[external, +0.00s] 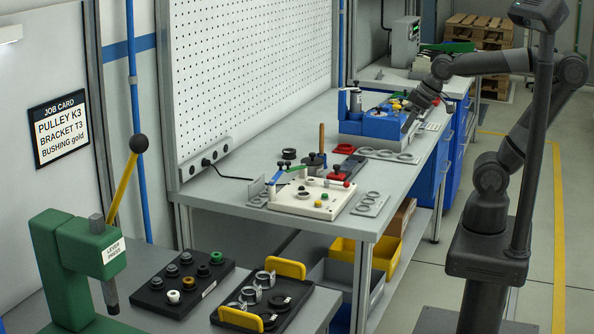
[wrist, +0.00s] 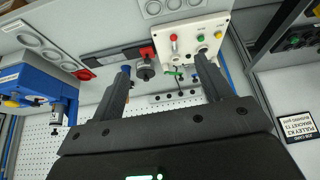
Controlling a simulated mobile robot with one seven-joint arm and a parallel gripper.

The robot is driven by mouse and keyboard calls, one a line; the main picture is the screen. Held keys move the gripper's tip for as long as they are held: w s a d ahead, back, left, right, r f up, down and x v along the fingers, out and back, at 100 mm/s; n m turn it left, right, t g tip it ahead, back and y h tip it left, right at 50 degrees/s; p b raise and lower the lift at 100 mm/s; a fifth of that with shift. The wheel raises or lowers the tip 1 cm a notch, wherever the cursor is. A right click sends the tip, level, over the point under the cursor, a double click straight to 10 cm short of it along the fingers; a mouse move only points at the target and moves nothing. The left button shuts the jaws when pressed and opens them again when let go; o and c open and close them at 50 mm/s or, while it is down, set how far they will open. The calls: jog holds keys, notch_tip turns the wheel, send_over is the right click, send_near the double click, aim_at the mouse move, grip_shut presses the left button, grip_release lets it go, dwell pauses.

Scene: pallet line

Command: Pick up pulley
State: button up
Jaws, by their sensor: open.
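The job card (external: 60,128) on the wall reads "PULLEY K3, BRACKET T3, BUSHING gold"; it shows in the wrist view too (wrist: 295,127). I cannot tell for certain which part is the pulley. Grey plates with round discs or rings lie by the blue machine (external: 388,155) and by the white button fixture (external: 370,204). My gripper (wrist: 164,65) is open and empty, its two fingers wide apart above the bench. In the external view it is by the blue machine, partly hidden against it. A dark round part with red (wrist: 147,62) shows between the fingers.
The white fixture (external: 310,205) has coloured knobs. The blue machine (external: 372,122) stands farther back. In front are a black tray of small round parts (external: 160,300), a yellow-handled tray of rings (external: 285,318) and a green lever press (external: 75,255). A pegboard (external: 250,70) backs the bench.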

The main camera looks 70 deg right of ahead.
jog(key=w+a+r+n+y, duration=0.1)
jog(key=w+a+r+n, duration=0.15)
jog(key=w+a, duration=1)
jog(key=n+g+y, duration=0.2)
jog(key=n, duration=0.4)
send_over(279, 300)
jog(key=s+d, duration=0.2)
jog(key=d, duration=0.1)
jog(key=f, duration=2.2)
jog(key=shift+s+a+f, duration=0.15)
jog(key=shift+a+f, duration=0.1)
jog(key=shift+f, duration=0.1)
jog(key=shift+x, duration=2.95)
jog(key=shift+a+r, duration=0.1)
